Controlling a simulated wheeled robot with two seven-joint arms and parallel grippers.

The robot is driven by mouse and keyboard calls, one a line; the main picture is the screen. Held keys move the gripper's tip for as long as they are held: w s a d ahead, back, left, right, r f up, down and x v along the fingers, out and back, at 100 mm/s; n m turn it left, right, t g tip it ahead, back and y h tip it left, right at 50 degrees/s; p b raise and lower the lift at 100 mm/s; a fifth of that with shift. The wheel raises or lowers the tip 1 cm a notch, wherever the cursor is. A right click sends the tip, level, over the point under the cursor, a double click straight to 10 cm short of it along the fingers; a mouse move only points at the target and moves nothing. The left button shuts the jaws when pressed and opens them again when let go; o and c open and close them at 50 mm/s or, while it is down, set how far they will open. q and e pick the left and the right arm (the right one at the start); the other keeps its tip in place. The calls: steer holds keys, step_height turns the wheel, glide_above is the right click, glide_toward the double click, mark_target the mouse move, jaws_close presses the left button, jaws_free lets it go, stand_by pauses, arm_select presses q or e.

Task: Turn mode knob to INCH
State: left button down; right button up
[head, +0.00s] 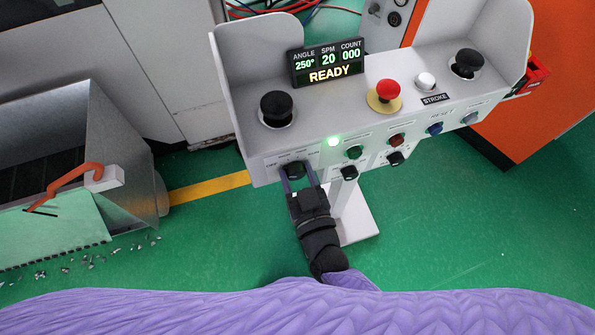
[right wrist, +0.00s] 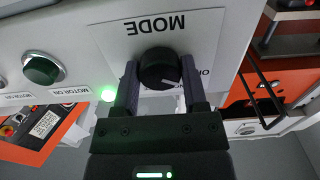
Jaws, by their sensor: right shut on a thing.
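The mode knob (head: 294,169) is a black round knob at the lower left of the white control console's front face. In the right wrist view the knob (right wrist: 159,66) sits under an upside-down MODE label (right wrist: 156,25). A pale pointer mark on it slants toward the lower right of that picture. Small position labels around the knob are partly hidden by my fingers, and I cannot read INCH. My right gripper (head: 299,182) has a finger on each side of the knob and is shut on it. My left gripper is not in view.
The console (head: 345,125) carries a READY display (head: 327,63), a red mushroom button (head: 388,90), two black palm buttons and several small controls. A green lamp (head: 334,141) glows near the knob. A metal bin (head: 125,130) stands left. Green floor is clear at right.

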jaws_close()
steer(key=shift+m, duration=1.5)
steer(key=m, duration=0.3)
steer(key=shift+m, duration=0.8)
